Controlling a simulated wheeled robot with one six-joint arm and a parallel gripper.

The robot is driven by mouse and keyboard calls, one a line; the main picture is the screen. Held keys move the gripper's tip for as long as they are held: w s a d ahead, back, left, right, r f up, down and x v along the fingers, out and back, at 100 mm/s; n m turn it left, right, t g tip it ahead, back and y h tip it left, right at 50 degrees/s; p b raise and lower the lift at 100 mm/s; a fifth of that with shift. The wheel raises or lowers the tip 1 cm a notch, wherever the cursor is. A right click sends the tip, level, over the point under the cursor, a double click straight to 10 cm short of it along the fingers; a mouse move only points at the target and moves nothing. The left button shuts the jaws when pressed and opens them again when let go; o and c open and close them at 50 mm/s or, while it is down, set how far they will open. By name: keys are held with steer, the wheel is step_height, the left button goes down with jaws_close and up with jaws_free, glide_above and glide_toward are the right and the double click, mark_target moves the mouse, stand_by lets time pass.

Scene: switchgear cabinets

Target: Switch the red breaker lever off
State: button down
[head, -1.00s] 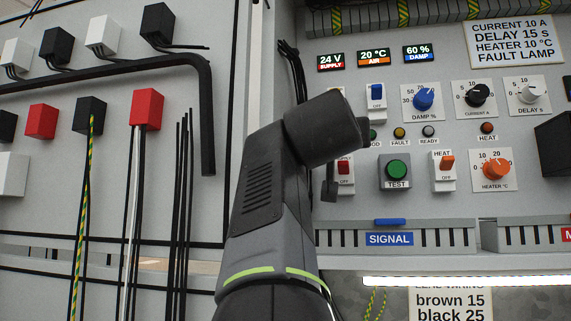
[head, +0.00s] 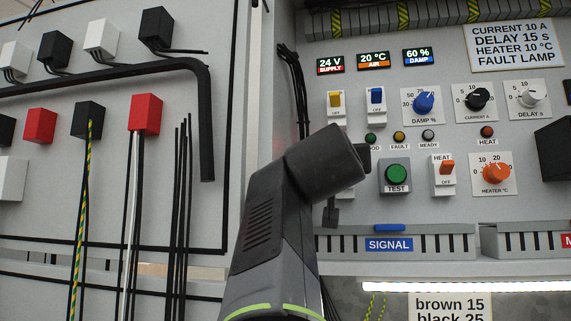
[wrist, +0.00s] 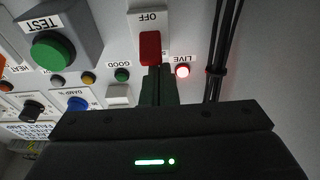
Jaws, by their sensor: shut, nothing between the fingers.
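The red breaker lever (wrist: 150,48) shows in the wrist view, which is upside down, on a white body with the OFF label (wrist: 152,17). The lever sits at the end away from the OFF label. My gripper (wrist: 158,72) is shut and empty, its fingertips right at the lever's end opposite OFF. I cannot tell whether they touch it. The LIVE lamp (wrist: 182,71) beside the breaker glows red.
The green TEST button (head: 397,173) and orange HEAT switch (head: 447,168) are to the right. The yellow switch (head: 336,101) and blue switch (head: 376,97) are above. Black cables (wrist: 217,60) run beside the breaker. A SIGNAL duct (head: 400,241) lies below.

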steer(key=shift+f, duration=0.15)
steer(key=shift+s+a+f+b, duration=0.1)
steer(key=shift+s+f+b, duration=0.05)
steer(key=shift+f+b, duration=1.55)
steer(key=shift+s+f+b, duration=0.1)
steer(key=shift+f+b, duration=1)
steer(key=shift+b, duration=1.2)
steer(key=shift+f, duration=0.1)
step_height(320, 180, up, 6)
steer(key=s+f+p, duration=0.1)
steer(key=s+p, duration=0.1)
steer(key=p, duration=0.2)
steer(key=s+f+b, duration=0.1)
steer(key=f+b, duration=0.2)
steer(key=s+a+f+b, duration=0.1)
steer(key=s+f+b, duration=0.1)
steer(key=f+b, duration=0.1)
steer(key=s+f+b, duration=0.1)
steer(key=f+b, duration=0.2)
steer(key=b, duration=0.1)
steer(key=shift+s+a+b, duration=0.3)
steer(key=shift+s+a, duration=0.05)
steer(key=shift+a, duration=0.05)
steer(key=shift+r, duration=0.15)
